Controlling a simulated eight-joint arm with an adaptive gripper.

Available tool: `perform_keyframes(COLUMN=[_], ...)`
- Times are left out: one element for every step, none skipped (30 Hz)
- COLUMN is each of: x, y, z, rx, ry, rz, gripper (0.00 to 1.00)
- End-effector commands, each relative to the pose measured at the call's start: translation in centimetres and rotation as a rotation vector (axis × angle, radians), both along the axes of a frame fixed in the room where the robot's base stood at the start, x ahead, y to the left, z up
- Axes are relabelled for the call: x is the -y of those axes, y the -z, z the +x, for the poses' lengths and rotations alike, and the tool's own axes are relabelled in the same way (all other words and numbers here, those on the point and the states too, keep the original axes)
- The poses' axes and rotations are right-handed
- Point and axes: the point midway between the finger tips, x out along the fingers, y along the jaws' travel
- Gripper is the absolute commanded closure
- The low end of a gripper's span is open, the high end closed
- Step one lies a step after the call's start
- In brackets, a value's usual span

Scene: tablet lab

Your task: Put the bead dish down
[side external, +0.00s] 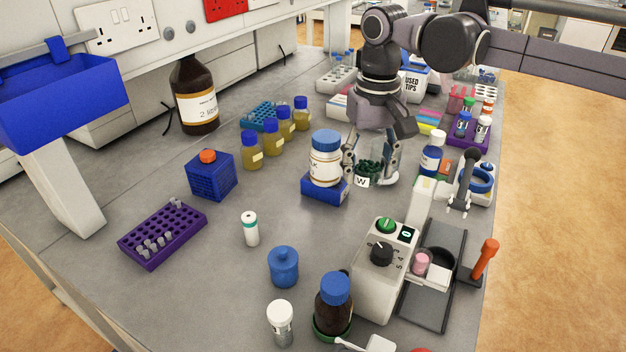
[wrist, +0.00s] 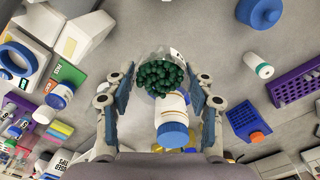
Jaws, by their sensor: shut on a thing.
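The bead dish (side external: 371,170) is a small clear dish filled with dark green beads, with a white label marked W on its front. In the wrist view the bead dish (wrist: 160,76) sits between the two fingers, roughly level. My gripper (side external: 371,160) points down and is shut on the dish, with one finger on each side; both fingers also show in the wrist view. The dish is low over the grey bench (side external: 220,290); I cannot tell whether its underside touches the bench.
A white jar with a blue cap (side external: 325,158) on a blue block (side external: 324,188) stands close left of my gripper. A white instrument with a green knob (side external: 383,275) is in front. Bare bench lies between the block and instrument.

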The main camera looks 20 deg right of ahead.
Motion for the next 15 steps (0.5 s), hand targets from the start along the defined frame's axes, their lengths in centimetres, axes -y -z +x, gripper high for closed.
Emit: perform_keyframes(x=[0.2,0.2,0.2,0.2,0.1,0.2,0.2,0.2,0.2,0.2,0.2,0.2,0.2,0.2,0.2], y=[0.7,1.0,1.4,1.7,2.2,2.8,3.1,3.4,3.7,3.9,4.1,4.6,4.9,5.4,6.0], z=[0.1,0.1,0.1,0.0,0.1,0.1,0.1,0.1,0.1,0.1,0.1,0.1,0.1,0.1,0.1], rx=[0.000,0.000,0.000,0.000,0.000,0.000,0.001,0.001,0.001,0.001,0.001,0.000,0.000,0.000,0.000], ry=[0.002,0.002,0.002,0.001,0.001,0.001,0.001,0.001,0.001,0.001,0.001,0.001,0.001,0.001,0.001], rz=[0.000,0.000,0.000,0.000,0.000,0.000,0.000,0.000,0.000,0.000,0.000,0.000,0.000,0.000,0.000], gripper=[0.78,0.78,0.78,0.78,0.78,0.78,0.78,0.78,0.78,0.78,0.78,0.78,0.78,0.78,0.78])
